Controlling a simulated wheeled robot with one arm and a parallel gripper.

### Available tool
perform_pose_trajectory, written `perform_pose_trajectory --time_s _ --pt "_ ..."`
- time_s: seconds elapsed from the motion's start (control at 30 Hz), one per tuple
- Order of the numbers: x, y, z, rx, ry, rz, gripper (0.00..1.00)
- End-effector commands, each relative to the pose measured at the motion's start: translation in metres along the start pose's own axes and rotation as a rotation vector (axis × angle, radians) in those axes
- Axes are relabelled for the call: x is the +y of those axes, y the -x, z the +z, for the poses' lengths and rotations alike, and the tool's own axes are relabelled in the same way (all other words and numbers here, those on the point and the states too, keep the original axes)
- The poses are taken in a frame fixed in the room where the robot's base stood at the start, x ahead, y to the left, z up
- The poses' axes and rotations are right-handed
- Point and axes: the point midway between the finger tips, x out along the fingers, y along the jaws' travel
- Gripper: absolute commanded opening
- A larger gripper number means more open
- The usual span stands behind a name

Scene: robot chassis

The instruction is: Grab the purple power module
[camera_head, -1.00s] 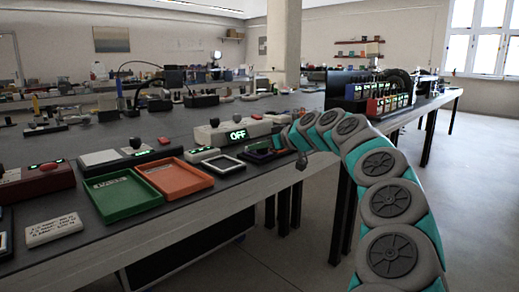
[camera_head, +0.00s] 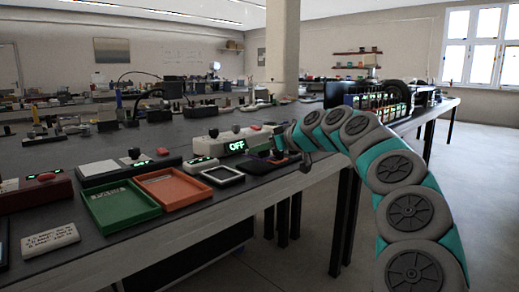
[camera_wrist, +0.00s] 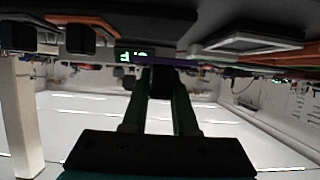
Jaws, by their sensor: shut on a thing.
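The purple power module shows as a thin purple strip (camera_wrist: 190,62) at the fingertips in the upside-down wrist view. My gripper (camera_wrist: 160,82) is shut on it, with a black part between the two fingers. In the head view, my gripper (camera_head: 287,144) is at the bench edge, and a small dark upright piece with purple beside it (camera_head: 265,153) shows at its tip. The arm and the dark piece hide most of the module. I cannot tell whether it is clear of the bench.
A green tray (camera_head: 92,206) and an orange tray (camera_head: 173,203) lie to the left on the bench. A white-framed pad (camera_head: 222,182) and a beige box reading OFF (camera_head: 222,147) are close by. Open floor (camera_head: 330,235) lies in front of the bench.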

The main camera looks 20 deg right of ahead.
Motion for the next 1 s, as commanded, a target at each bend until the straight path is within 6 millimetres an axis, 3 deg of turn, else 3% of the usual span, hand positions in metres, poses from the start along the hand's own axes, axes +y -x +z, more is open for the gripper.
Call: perform_pose_trajectory --time_s 0.6,1.0 --pt "-0.054 0.09 0.025 0.003 0.0 0.002 0.0" --pt "-0.066 0.109 0.032 0.001 -0.001 0.001 0.0"
